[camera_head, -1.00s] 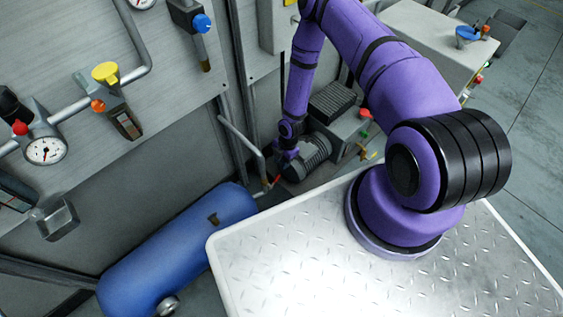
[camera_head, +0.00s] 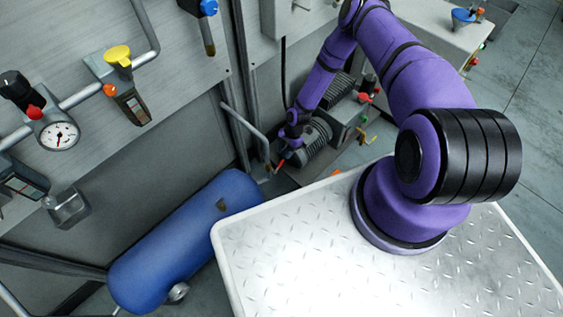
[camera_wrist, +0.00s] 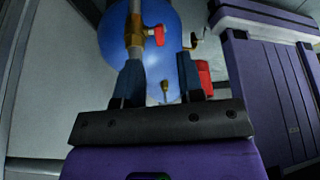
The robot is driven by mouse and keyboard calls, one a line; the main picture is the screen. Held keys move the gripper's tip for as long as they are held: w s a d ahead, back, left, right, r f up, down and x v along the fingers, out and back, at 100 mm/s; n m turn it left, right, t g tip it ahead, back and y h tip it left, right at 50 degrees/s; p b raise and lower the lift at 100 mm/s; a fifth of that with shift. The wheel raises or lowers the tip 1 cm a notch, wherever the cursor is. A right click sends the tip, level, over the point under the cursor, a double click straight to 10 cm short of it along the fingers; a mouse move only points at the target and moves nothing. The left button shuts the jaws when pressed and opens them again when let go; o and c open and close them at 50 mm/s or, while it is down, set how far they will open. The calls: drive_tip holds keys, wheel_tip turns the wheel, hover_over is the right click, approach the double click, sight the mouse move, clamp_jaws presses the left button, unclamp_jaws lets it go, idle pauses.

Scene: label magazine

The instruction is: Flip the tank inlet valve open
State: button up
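A blue tank (camera_head: 185,240) lies low at the lower left in the head view and fills the upper middle of the wrist view (camera_wrist: 173,60). In the wrist view a brass valve with a red lever (camera_wrist: 159,35) sits on a pipe (camera_wrist: 134,30) in front of the tank. My gripper (camera_wrist: 160,80) is open, its two dark fingers apart, with nothing visibly held between them. The valve shows beyond and above the fingertips, nearer the left one. In the head view a small red part (camera_head: 281,163) shows beside my gripper (camera_head: 288,146); contact cannot be told.
In the wrist view a red block (camera_wrist: 205,77) and a brass fitting (camera_wrist: 194,42) are by the right finger. A grey motor (camera_head: 312,148) stands close to my gripper in the head view. A wall panel carries a yellow-handled valve (camera_head: 117,57) and a gauge (camera_head: 59,135).

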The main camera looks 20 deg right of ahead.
sight(282, 160)
drive_tip(key=x, duration=0.6)
drive_tip(key=shift+a+f, duration=0.1)
drive_tip(key=shift+f, duration=0.2)
drive_tip(key=shift+c, duration=0.4)
clamp_jaws()
